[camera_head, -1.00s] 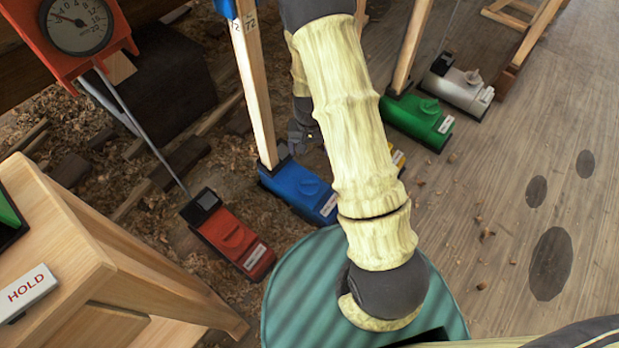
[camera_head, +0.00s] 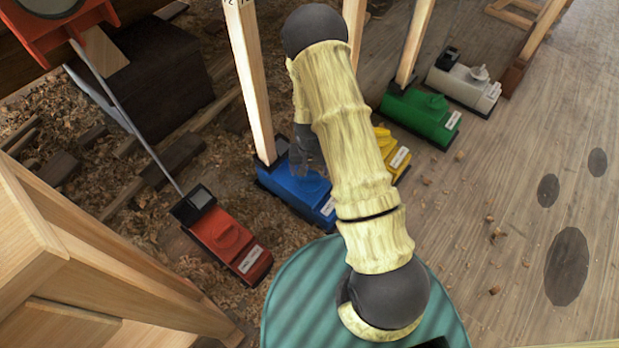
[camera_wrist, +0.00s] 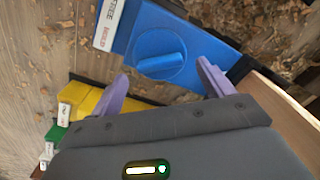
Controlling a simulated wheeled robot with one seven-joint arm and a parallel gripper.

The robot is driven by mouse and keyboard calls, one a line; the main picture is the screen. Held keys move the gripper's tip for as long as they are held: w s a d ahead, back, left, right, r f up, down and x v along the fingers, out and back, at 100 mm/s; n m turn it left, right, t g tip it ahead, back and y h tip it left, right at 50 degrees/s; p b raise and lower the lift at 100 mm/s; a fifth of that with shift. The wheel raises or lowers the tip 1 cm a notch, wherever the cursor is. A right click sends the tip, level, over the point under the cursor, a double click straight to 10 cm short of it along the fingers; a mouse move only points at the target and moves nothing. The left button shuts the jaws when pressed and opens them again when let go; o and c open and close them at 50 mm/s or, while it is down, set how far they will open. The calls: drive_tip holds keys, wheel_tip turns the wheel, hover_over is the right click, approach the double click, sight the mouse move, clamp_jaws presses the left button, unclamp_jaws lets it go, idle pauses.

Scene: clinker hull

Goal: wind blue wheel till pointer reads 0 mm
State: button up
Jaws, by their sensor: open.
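The blue wheel (camera_wrist: 160,57) is a round disc with a raised grip bar on top of the blue unit (camera_wrist: 130,28). The wrist view shows it just beyond and between my fingertips. My gripper (camera_wrist: 161,80) is open, its two purple fingers apart, with nothing between them. In the head view the blue unit (camera_head: 284,190) stands at the foot of a wooden post, and my gripper (camera_head: 308,160) hangs over it, partly hiding the wheel. The dial gauge (camera_head: 50,5) at the top left is cut off, so its pointer cannot be read.
A red unit (camera_head: 228,235) lies left of the blue one. Yellow (camera_head: 392,160), green (camera_head: 420,115) and white (camera_head: 464,83) units stand to the right. Wooden posts (camera_head: 250,80) rise close to my arm. A wooden bench (camera_head: 100,275) fills the lower left.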

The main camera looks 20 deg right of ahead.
sight(310, 176)
drive_tip(key=shift+f+b, duration=0.55)
drive_tip(key=shift+f, duration=0.95)
drive_tip(key=c, duration=1)
drive_tip(key=shift+r, duration=0.1)
drive_tip(key=shift+r+p, duration=0.1)
drive_tip(key=shift+p, duration=0.7)
drive_tip(key=shift+n, duration=0.3)
drive_tip(key=o, duration=1)
